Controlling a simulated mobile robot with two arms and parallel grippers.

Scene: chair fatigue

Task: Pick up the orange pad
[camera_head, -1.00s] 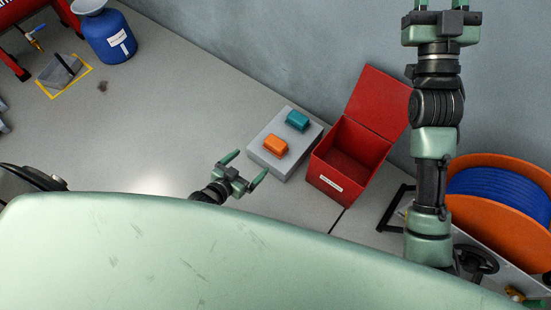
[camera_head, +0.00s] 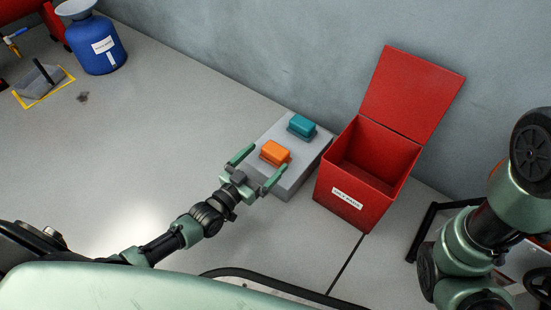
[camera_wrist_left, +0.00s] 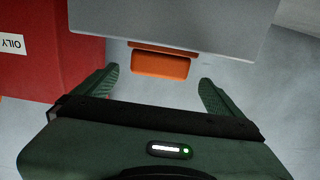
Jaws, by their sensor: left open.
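The orange pad (camera_head: 275,152) sits on a grey block (camera_head: 297,175) on the floor, in front of a teal pad (camera_head: 302,126) on the same block. My left gripper (camera_head: 257,168) is open, its two fingers pointing at the block, one to each side of the orange pad's line. In the left wrist view the orange pad (camera_wrist_left: 160,64) lies ahead, between and beyond the open fingertips (camera_wrist_left: 157,85), with a gap. The grey block (camera_wrist_left: 185,25) fills the top there. My right gripper is out of view; only part of that arm shows at right.
An open red bin (camera_head: 345,205) with a label and raised lid stands right of the block, close to it; it also shows in the wrist view (camera_wrist_left: 60,70). A blue container (camera_head: 98,45) stands far left. Floor left of the block is clear.

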